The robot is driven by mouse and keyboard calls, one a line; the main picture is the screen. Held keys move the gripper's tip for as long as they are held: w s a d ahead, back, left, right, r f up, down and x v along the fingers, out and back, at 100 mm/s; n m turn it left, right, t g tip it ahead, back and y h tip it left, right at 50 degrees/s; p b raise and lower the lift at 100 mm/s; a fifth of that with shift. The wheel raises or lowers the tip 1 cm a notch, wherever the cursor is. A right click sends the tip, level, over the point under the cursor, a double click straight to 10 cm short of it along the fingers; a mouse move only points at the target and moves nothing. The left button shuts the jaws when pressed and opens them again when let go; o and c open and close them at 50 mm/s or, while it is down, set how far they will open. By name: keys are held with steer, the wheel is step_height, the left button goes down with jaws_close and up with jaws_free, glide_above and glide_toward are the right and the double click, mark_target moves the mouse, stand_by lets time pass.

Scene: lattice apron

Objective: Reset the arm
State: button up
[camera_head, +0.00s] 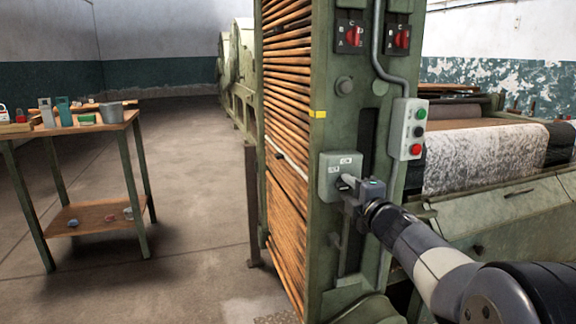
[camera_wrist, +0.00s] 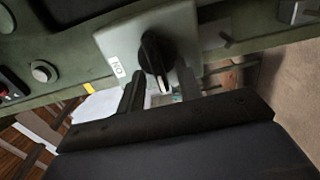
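In the head view my arm reaches in from the lower right to a grey-green switch box (camera_head: 340,165) on the machine's end post. My gripper (camera_head: 350,182) is close in front of the box's lower part. In the wrist view a black rotary knob (camera_wrist: 154,55) with a white mark sits on the pale box face (camera_wrist: 120,42). The two fingers of my gripper (camera_wrist: 160,92) stand apart, one on each side of the knob's near end. The gripper looks open, with nothing clearly clamped. The knob is mostly hidden by the gripper in the head view.
A control box (camera_head: 410,129) with green and red buttons is just up and right of my gripper. Red switches (camera_head: 352,36) are above. The floor (camera_head: 190,170) between is clear.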

steer(key=m+p, duration=0.3)
steer(key=m, duration=0.1)
steer(key=m+p, duration=0.2)
steer(key=m, duration=0.1)
steer(key=shift+s+d+r+p, duration=0.1)
steer(key=shift+d+r+p, duration=0.05)
steer(key=shift+r+p, duration=0.2)
